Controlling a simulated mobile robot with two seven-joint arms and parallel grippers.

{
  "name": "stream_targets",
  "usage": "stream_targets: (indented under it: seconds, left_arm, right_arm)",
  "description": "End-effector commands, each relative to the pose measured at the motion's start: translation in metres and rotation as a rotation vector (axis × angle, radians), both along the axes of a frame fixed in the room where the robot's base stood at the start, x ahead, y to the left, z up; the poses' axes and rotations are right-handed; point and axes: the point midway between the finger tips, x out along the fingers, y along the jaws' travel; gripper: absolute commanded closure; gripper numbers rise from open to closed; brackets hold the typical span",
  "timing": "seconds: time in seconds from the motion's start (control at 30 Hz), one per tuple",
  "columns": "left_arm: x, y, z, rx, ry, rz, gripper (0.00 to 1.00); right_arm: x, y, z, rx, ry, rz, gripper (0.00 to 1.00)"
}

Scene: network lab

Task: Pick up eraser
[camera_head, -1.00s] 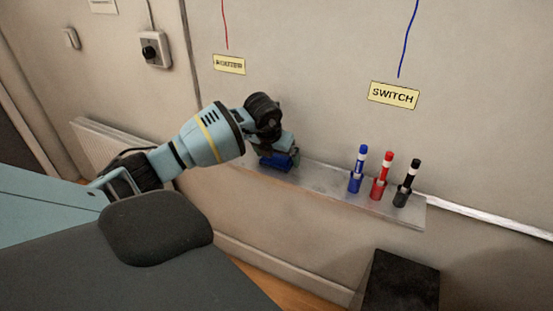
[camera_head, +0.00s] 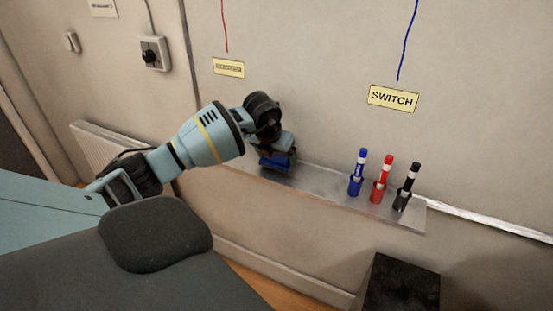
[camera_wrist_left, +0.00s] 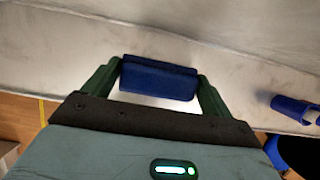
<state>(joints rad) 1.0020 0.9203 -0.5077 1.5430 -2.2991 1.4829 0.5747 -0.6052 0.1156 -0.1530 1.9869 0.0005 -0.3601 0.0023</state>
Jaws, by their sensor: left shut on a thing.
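The blue eraser (camera_head: 276,160) is at the left end of the metal shelf, partly hidden by my left gripper (camera_head: 280,159). In the left wrist view the eraser (camera_wrist_left: 158,79) lies crosswise between the two green fingers of my left gripper (camera_wrist_left: 158,80), which touch both its ends. My left gripper is shut on the eraser. I cannot tell whether the eraser touches the shelf or is just above it. My right gripper is not in view.
The metal shelf (camera_head: 325,191) holds a blue marker (camera_head: 357,172), a red marker (camera_head: 381,180) and a black marker (camera_head: 406,187) upright at its right. A dark box (camera_head: 400,286) stands below. The whiteboard wall (camera_head: 310,90) rises behind, with a SWITCH label (camera_head: 393,98).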

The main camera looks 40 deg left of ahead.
Motion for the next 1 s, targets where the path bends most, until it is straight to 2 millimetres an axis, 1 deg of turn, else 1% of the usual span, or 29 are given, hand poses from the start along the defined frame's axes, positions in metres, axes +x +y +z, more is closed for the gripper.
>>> stream_targets:
  seconds: [0.17, 0.37, 0.57, 0.8, 1.0]
  left_arm:
    - [0.001, 0.0, 0.022, 0.001, -0.003, -0.001, 0.38]
    - [-0.021, -0.007, 0.025, 0.003, 0.001, -0.002, 0.38]
    - [-0.052, -0.017, 0.027, 0.005, 0.005, -0.004, 0.38]
    - [-0.095, -0.032, 0.031, 0.005, 0.005, -0.003, 0.38]
    - [-0.125, -0.043, 0.034, 0.006, 0.004, -0.003, 0.38]
  right_arm:
    - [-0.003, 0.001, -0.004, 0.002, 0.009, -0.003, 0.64]
    - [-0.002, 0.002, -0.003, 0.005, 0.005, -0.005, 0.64]
    - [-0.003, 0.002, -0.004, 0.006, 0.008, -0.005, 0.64]
    - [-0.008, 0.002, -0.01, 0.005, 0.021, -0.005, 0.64]
    - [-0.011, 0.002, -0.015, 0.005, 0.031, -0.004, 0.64]
